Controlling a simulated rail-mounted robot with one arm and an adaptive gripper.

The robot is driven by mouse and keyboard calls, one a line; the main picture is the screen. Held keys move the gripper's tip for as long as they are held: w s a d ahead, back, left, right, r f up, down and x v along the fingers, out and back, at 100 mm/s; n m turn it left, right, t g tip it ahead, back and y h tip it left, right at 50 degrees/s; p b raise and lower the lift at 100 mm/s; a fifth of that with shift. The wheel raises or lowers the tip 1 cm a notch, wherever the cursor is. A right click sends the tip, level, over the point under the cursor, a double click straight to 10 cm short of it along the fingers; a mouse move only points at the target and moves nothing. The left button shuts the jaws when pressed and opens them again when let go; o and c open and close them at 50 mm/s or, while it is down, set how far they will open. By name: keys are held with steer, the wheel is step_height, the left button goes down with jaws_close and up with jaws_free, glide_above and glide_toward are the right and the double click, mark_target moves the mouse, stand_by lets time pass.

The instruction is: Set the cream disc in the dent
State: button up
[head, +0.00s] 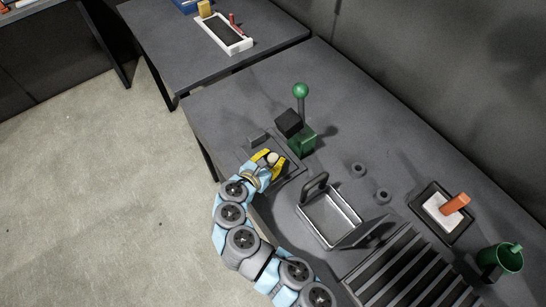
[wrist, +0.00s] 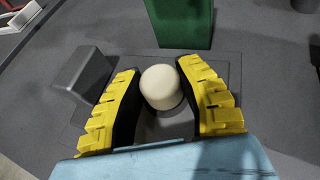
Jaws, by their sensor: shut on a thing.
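The cream disc (wrist: 162,88) is a short, rounded, pale piece between the yellow fingers of my gripper (wrist: 164,98) in the wrist view. The fingers are shut on it from both sides. In the head view my gripper (head: 269,161) is low over the dark square plate (head: 290,167) in front of the green press, and the disc (head: 273,157) shows as a small pale spot between the fingers. In the wrist view grey plate surface shows around and below the disc. I cannot make out the dent, nor tell whether the disc touches the plate.
The green press (head: 302,140) with a black block and green ball lever stands just behind the gripper. A grey block (wrist: 84,72) sits left of the fingers. A metal basket (head: 328,218), slatted rack (head: 415,272), orange-handled tool (head: 456,204) and green cup (head: 507,257) lie to the right.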

steer(key=shift+f, duration=0.4)
steer(key=o, duration=1)
steer(key=shift+s+a+r, duration=0.1)
steer(key=shift+v, duration=5.85)
